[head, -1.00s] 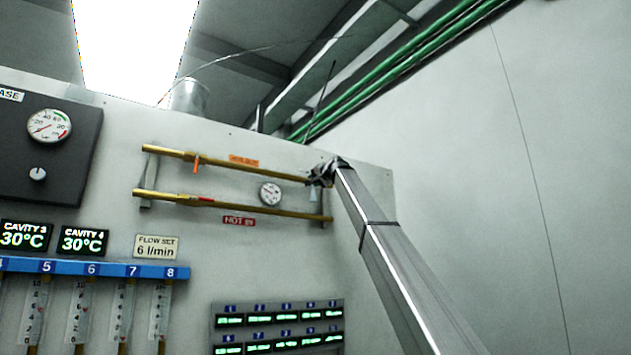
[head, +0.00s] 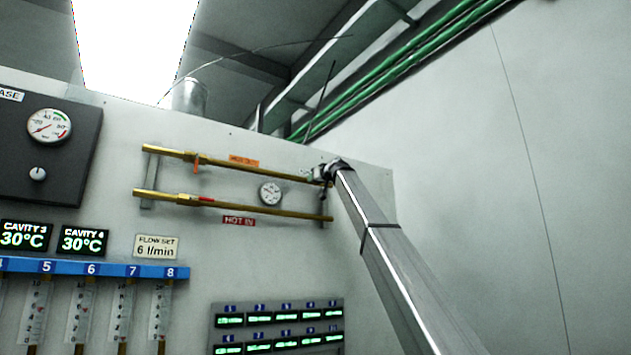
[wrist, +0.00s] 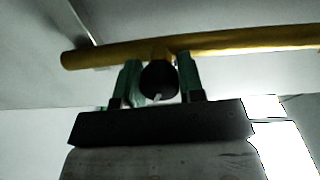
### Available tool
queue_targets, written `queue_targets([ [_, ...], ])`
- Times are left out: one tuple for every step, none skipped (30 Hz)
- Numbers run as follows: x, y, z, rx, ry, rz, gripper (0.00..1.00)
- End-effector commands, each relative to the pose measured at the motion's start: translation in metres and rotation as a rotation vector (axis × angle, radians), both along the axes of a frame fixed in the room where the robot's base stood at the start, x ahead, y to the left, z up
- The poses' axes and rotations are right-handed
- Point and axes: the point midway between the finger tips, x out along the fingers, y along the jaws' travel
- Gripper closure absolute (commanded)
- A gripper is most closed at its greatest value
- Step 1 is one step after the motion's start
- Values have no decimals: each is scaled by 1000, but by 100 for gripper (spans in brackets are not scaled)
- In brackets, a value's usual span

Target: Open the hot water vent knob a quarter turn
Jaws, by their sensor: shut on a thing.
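The vent knob (wrist: 158,79) is a round black knob with a white mark near its lower edge in the wrist view. It sits just below a brass pipe (wrist: 235,41). My gripper (wrist: 160,82) has its two green fingers on either side of the knob, shut on it. In the head view my gripper (head: 318,173) is at the right end of the upper brass pipe (head: 225,163), and the knob cannot be made out there. The lower brass pipe (head: 265,209) has a red HOT IN label (head: 239,221).
A small round gauge (head: 270,194) sits between the pipes, left of my gripper. An orange lever (head: 196,163) is on the upper pipe. A panel of green displays (head: 280,327) is below. The wall to the right is bare.

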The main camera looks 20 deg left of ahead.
Motion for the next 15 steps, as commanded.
queue_targets([
  [0, 0, -1, -18, -18, 0, 88],
  [0, 0, -1, -25, -28, 1, 88],
  [0, 0, -1, -38, -42, 0, 88],
  [0, 0, -1, -45, -50, 0, 88],
  [0, 0, -1, -52, -59, 0, 88],
  [0, 0, -1, -60, -68, 0, 88],
  [0, 0, -1, -64, -73, -1, 88],
  [0, 0, -1, -70, -79, 0, 88],
  [0, 0, -1, -74, -85, 0, 88],
  [0, 0, -1, -77, -88, 0, 88],
  [0, 0, -1, -80, -91, 0, 88],
  [0, 0, -1, -82, -94, -1, 88],
  [0, 0, -1, -84, -96, 0, 88],
  [0, 0, -1, -86, -98, 0, 88],
  [0, 0, -1, -87, -99, 0, 88],
])
